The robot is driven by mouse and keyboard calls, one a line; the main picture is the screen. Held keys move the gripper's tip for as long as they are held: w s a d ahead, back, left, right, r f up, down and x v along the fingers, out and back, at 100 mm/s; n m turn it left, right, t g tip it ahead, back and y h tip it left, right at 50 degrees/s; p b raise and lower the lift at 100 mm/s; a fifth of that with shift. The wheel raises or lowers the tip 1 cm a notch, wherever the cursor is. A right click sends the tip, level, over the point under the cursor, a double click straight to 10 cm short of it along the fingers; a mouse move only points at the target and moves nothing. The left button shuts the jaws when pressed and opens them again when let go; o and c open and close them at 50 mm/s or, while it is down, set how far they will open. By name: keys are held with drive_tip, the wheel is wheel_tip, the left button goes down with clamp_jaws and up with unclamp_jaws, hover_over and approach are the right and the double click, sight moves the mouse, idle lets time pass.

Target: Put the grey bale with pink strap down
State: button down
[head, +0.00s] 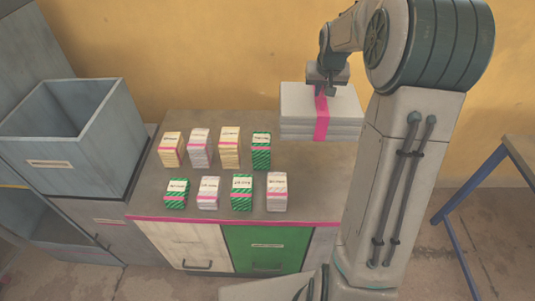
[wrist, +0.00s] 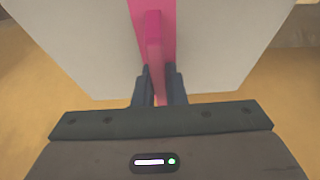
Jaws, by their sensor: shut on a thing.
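The grey bale (head: 294,105) with a pink strap (head: 321,119) shows in the head view at the back right of the cabinet top. My gripper (head: 321,92) is above it, at the strap. In the wrist view, the two fingers (wrist: 160,88) are shut on the pink strap (wrist: 155,42), with the grey bale (wrist: 215,50) filling the area beyond them. The bale looks level. I cannot tell whether its underside touches the cabinet top or hangs above it. Its right end is partly hidden by my arm.
Several small strapped bundles (head: 200,150) stand in two rows on the cabinet top (head: 295,158), left of the bale. A grey open bin (head: 75,150) stands farther left. A blue-legged table (head: 465,190) is at the right. Bare cabinet top shows in front of the bale.

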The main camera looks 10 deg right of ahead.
sight(320, 99)
drive_tip(key=f+b, duration=0.1)
drive_tip(key=f, duration=0.1)
drive_tip(key=f+b, duration=0.3)
drive_tip(key=b, duration=0.1)
drive_tip(key=shift+w+f, duration=0.35)
drive_tip(key=shift+f, duration=0.05)
drive_tip(key=w+d+f+p, duration=0.1)
drive_tip(key=w+f+p, duration=0.3)
drive_tip(key=w+f, duration=0.7)
drive_tip(key=shift+w+d, duration=0.15)
drive_tip(key=shift+w, duration=0.05)
drive_tip(key=shift+f, duration=0.1)
drive_tip(key=c, duration=1.5)
unclamp_jaws()
drive_tip(key=shift+s, duration=0.1)
